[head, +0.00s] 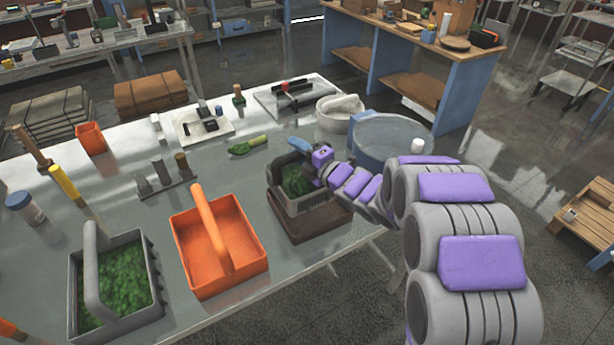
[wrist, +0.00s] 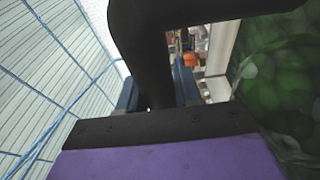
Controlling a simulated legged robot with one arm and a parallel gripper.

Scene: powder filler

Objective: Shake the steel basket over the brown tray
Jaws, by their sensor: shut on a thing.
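The steel basket (head: 312,204) is grey, box-shaped and holds green material. It is at the right front of the table, right above the brown tray (head: 312,227). Whether its base touches the tray I cannot tell. My gripper (head: 308,150) is at the top of the basket and shut on its handle. In the wrist view the dark handle (wrist: 143,45) passes between the blue fingers of my gripper (wrist: 157,95), with green material to the right. The inside of the tray is hidden by the basket.
An orange basket (head: 243,272) and a grey basket with green contents (head: 154,265) stand to the left. A green scoop-like item (head: 248,146) lies behind. The table's front edge is close to the tray.

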